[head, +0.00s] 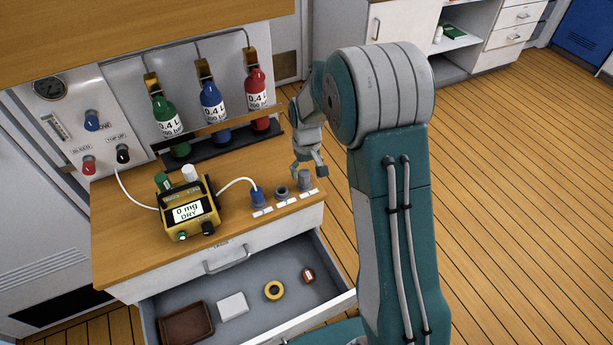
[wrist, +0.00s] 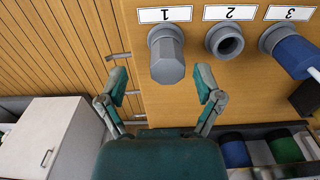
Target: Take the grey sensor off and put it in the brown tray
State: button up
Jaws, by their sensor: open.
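The grey sensor (head: 305,180) stands on the bench at the right end of a row of three ports. In the wrist view, the grey sensor (wrist: 168,62) is a faceted grey cylinder at label 1. My gripper (head: 308,171) is open just above it. In the wrist view, the fingers of my gripper (wrist: 162,76) are spread to either side of the sensor's end, with gaps and nothing held. The brown tray (head: 186,323) lies empty at the left of the open drawer.
Port 2 (wrist: 229,41) is an empty grey socket. A blue plug (head: 257,197) with a white cable sits at port 3. A yellow meter (head: 188,208) stands left of it.

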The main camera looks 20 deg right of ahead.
jog(key=shift+a+f, duration=0.1)
jog(key=shift+f, duration=0.55)
jog(key=shift+a+f, duration=0.2)
jog(key=shift+f, duration=0.05)
jog(key=shift+a, duration=0.3)
jog(key=shift+d, duration=0.35)
jog(key=c, duration=1.1)
jog(key=shift+c, duration=0.2)
